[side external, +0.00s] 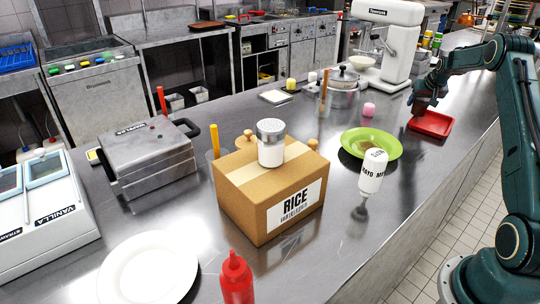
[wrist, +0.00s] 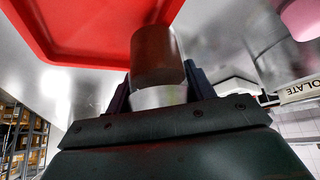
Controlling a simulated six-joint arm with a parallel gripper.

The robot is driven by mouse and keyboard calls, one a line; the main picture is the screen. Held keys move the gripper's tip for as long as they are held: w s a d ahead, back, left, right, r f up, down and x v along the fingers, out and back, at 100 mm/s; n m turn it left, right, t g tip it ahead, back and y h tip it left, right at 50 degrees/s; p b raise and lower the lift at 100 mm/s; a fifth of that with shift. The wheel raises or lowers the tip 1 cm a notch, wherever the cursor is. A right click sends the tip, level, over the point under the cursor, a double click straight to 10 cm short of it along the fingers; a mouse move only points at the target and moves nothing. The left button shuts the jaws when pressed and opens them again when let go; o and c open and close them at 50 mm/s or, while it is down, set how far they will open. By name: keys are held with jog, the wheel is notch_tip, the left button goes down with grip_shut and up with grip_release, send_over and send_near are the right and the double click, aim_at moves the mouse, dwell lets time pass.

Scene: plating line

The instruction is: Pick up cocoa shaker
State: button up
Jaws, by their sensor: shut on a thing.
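My gripper (side external: 427,97) is at the far right of the counter, at the red tray (side external: 431,124). In the wrist view my gripper (wrist: 157,92) is shut on a brown cylinder with a pale band at its near end, which I take for the cocoa shaker (wrist: 158,56). One jaw is on each side of it. The red tray (wrist: 60,40) shows behind it there. In the side view the shaker is small and dark under the gripper, and I cannot tell whether it touches the tray. Another shaker, white with a metal lid (side external: 270,142), stands on the rice box.
The rice box (side external: 245,205) stands mid-counter. A green plate (side external: 350,143), a white mayo bottle (side external: 374,172) standing cap down, and a pink cylinder (side external: 369,110) are left of the tray. A white mixer (side external: 385,45) stands behind. The counter right of the mayo bottle is clear.

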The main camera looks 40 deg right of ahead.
jog(key=shift+r, duration=0.2)
notch_tip(320, 180, up, 20)
jog(key=shift+f, duration=0.2)
dwell(0.7)
dwell(0.4)
jog(key=shift+d, duration=0.15)
jog(key=s+f+m+g+h, duration=0.1)
jog(key=s+m+g, duration=0.3)
jog(key=m, duration=0.5)
jog(key=shift+s+f+g+h, duration=0.25)
jog(key=shift+s+h, duration=0.25)
jog(key=shift+s, duration=0.85)
